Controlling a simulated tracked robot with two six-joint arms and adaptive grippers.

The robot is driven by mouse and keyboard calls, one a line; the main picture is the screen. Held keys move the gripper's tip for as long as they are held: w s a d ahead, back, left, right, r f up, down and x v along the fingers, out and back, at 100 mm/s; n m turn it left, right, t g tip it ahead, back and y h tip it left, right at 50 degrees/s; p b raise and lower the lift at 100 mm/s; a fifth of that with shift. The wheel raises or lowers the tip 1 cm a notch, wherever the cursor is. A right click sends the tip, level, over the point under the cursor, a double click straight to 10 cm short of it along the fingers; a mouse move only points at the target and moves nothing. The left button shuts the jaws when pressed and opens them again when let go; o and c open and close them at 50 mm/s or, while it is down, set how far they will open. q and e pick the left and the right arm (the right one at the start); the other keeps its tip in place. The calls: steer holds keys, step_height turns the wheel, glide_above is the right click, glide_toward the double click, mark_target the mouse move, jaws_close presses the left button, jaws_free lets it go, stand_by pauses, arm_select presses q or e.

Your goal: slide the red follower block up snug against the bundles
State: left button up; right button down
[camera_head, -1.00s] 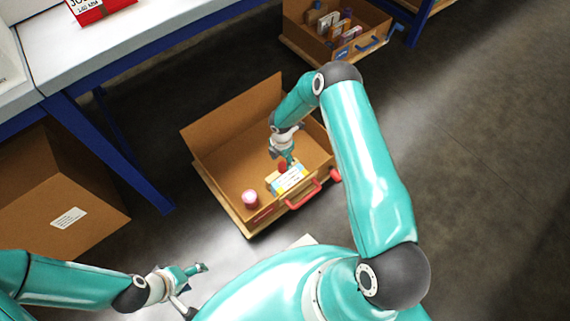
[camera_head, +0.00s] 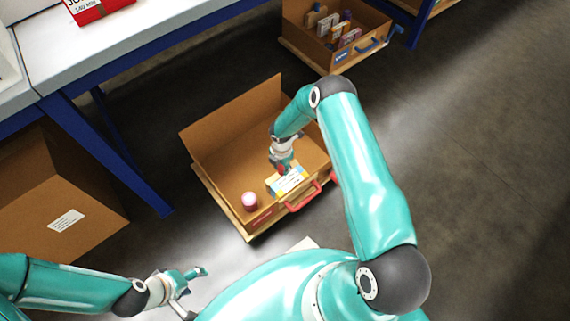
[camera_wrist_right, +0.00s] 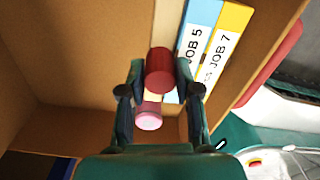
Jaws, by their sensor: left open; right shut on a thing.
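My right gripper (camera_head: 282,168) is inside the cardboard drawer box, shut on a red cylindrical piece (camera_wrist_right: 159,68), which I take to be the red follower block. The red piece stands close beside the bundles; fingers partly hide it, and I cannot tell whether it touches them. The bundles stand side by side along the handle side: a blue one labelled JOB 5 (camera_wrist_right: 197,45) and a yellow one labelled JOB 7 (camera_wrist_right: 224,50). In the head view the bundles (camera_head: 289,181) show just in front of the gripper. My left gripper (camera_head: 194,289) is open and empty, outside the box at lower left.
A pink-topped cylinder (camera_head: 250,201) stands in the box's near left corner; it also shows in the wrist view (camera_wrist_right: 149,117). The box (camera_head: 222,140) has a red handle (camera_head: 303,198). A blue-handled box (camera_head: 298,42) is behind. A bench (camera_head: 125,50) stands at left.

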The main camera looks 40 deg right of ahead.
steer(key=shift+d+f+b, duration=0.1)
steer(key=shift+f+b, duration=0.05)
steer(key=shift+b, duration=0.3)
steer(key=shift+s, duration=0.25)
steer(key=shift+r, duration=0.2)
steer(key=c, duration=0.8)
jaws_free()
step_height(320, 180, up, 12)
steer(key=shift+f, duration=0.1)
